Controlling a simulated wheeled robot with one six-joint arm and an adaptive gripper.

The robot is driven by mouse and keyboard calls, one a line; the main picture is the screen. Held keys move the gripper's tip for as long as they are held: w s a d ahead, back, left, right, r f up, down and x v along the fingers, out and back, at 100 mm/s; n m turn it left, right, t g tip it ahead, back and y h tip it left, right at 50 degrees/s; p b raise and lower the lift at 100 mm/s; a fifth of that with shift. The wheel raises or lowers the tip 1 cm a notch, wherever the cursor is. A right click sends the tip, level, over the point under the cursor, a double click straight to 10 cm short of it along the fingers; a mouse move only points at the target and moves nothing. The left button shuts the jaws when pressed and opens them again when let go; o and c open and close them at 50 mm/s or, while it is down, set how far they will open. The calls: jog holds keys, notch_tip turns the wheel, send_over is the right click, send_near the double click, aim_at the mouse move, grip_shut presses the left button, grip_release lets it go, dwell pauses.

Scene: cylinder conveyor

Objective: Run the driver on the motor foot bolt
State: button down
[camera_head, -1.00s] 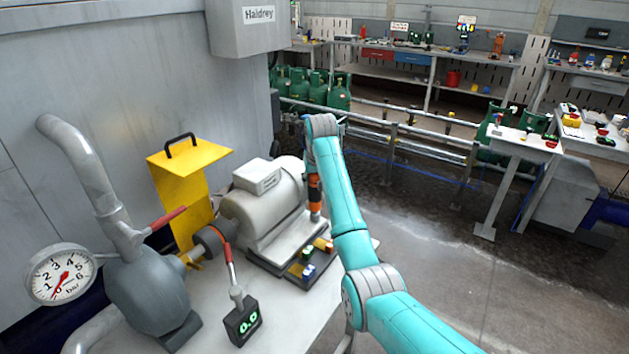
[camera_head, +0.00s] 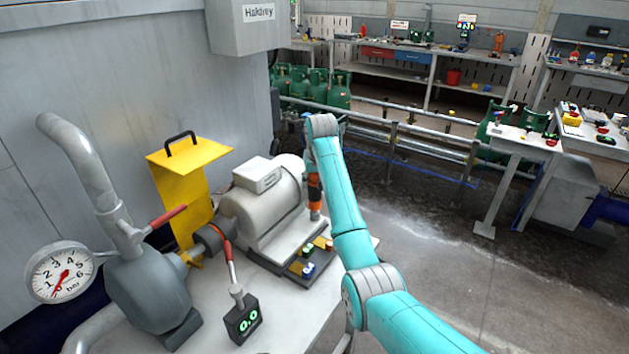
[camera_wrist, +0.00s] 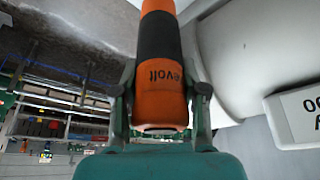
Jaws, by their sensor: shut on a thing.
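My gripper (camera_wrist: 160,120) is shut on an orange and black driver (camera_wrist: 158,60), with a finger on each side of its body. In the head view the driver (camera_head: 315,192) is held upright beside the right side of the pale motor (camera_head: 265,205), low over its base. The motor also fills the right of the wrist view (camera_wrist: 255,50). The driver's lower end is near the motor's foot, but the foot bolt is hidden, so I cannot tell whether the tip touches it. The gripper is mostly hidden behind my arm in the head view.
Small coloured pieces (camera_head: 308,268) lie at the base's front. A pipe rail (camera_head: 410,140) runs behind.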

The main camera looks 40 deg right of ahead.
jog(key=shift+r, duration=0.1)
dwell(0.7)
jog(key=shift+r, duration=1.75)
